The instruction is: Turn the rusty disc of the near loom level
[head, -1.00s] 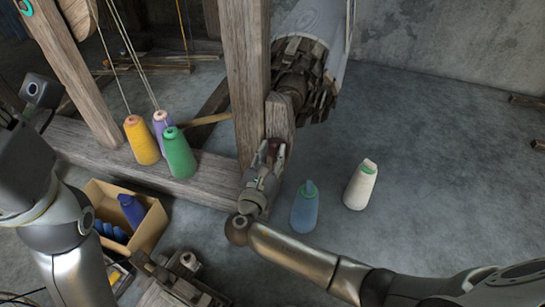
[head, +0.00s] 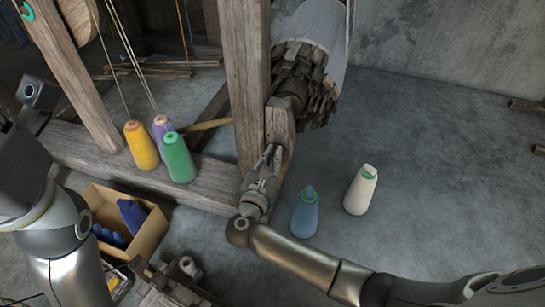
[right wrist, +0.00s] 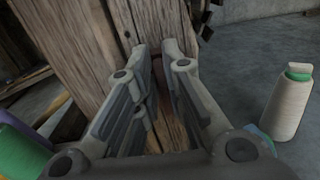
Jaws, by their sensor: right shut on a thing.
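My right gripper (head: 268,160) is at the lower end of the loom's upright post (head: 249,90), against a short wooden piece (head: 280,125) fixed there. In the right wrist view its two fingers (right wrist: 158,62) point at the wood and are closed on a thin reddish-brown thing. This looks like the rusty disc, mostly hidden by the fingers. Its tilt cannot be told. In the head view the disc does not show apart from the gripper. My left arm stands at the left edge; its fingers do not show.
Yellow (head: 141,145), purple and green (head: 178,158) thread cones stand on the loom's low beam (head: 215,185). A blue cone (head: 305,214) and a white cone (head: 360,190) stand on the floor beside my right arm. A cardboard box (head: 150,235) is at lower left. Floor at right is clear.

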